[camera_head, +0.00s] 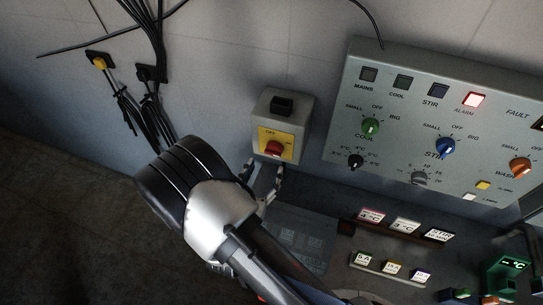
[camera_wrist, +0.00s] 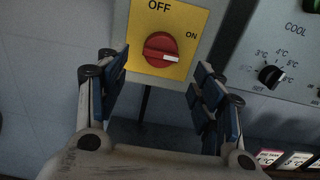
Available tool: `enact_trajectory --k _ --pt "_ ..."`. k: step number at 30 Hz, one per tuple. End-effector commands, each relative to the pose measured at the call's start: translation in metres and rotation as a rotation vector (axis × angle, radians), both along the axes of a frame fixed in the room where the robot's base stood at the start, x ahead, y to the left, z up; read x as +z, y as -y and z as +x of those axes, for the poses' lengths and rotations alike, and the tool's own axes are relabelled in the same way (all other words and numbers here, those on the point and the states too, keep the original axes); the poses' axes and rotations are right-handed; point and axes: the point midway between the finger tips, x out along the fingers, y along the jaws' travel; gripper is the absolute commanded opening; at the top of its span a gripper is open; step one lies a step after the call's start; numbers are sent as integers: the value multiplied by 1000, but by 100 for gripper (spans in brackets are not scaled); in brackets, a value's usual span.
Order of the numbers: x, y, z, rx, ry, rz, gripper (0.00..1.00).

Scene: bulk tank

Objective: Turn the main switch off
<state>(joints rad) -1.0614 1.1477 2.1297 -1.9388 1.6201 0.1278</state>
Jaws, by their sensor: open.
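The main switch is a red rotary knob (camera_head: 273,148) on a yellow plate on a grey wall box (camera_head: 284,110). In the wrist view the red knob (camera_wrist: 161,49) shows a white mark pointing right, towards the ON label (camera_wrist: 191,36). The OFF label (camera_wrist: 159,6) is above the knob. My gripper (camera_head: 262,172) is just below the box in the head view. In the wrist view my gripper (camera_wrist: 160,85) is open and empty, its fingers to the left and right below the knob. The knob lies between and beyond the fingertips, with no visible contact.
A grey control panel (camera_head: 440,124) with several knobs and a lit red alarm lamp (camera_head: 474,100) stands close to the right. Cables (camera_head: 152,50) hang on the wall at left. Wall around the box's left side is clear.

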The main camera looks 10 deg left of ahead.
Motion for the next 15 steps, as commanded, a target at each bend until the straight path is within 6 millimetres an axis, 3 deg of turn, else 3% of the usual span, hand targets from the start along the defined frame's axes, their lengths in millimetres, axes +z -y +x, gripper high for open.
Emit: enact_trajectory --k 6,15 --pt "0 8 42 -4 1 1 61" --pt "0 9 65 -1 0 0 61"
